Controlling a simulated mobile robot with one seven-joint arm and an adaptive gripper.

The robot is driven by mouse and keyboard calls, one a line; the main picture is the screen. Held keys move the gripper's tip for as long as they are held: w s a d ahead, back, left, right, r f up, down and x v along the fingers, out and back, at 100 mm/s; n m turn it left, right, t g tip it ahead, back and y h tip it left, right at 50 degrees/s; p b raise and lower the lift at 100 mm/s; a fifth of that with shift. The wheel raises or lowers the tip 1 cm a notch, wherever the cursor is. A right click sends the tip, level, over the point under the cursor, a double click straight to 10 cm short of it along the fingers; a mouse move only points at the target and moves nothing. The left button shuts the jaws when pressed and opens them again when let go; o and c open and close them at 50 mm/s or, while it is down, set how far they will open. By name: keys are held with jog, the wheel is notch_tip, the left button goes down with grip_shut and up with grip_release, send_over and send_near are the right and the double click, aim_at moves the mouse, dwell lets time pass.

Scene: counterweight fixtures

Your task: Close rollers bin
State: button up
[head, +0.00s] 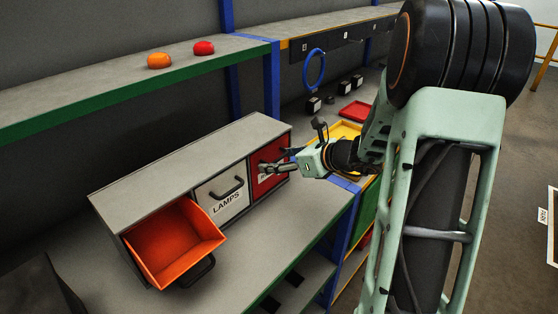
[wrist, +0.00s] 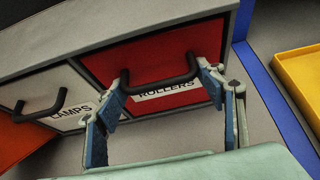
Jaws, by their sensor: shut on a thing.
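The rollers bin is the red-fronted bin (head: 261,185) at the right end of the grey cabinet (head: 190,165). In the wrist view its red front (wrist: 150,56) carries a black handle (wrist: 160,86) and a white label reading ROLLERS. The front looks about level with the cabinet face; I cannot tell whether a small gap remains. My gripper (head: 277,160) is at this front. In the wrist view the fingers of my gripper (wrist: 162,82) span the handle, one at each end, and are shut on it. My gripper covers part of the front in the head view.
The white LAMPS bin (head: 222,195) beside it looks closed. The orange bin (head: 175,245) at the left end is tipped open. A yellow tray (head: 346,131) and a red tray (head: 355,111) lie to the right. A blue post (head: 271,80) stands behind the cabinet.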

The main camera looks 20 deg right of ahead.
jog(key=o, duration=1.3)
jog(key=shift+w+a+r, duration=0.15)
jog(key=shift+w+r, duration=0.1)
jog(key=shift+r, duration=0.35)
jog(key=shift+o, duration=0.4)
jog(key=shift+s, duration=0.15)
jog(key=shift+f, duration=0.15)
jog(key=shift+s, duration=0.1)
jog(key=shift+s+d, duration=0.25)
jog(key=shift+d, duration=0.1)
jog(key=v, duration=1.1)
jog(key=shift+s+r, duration=0.15)
jog(key=shift+r, duration=0.1)
jog(key=shift+a, duration=0.15)
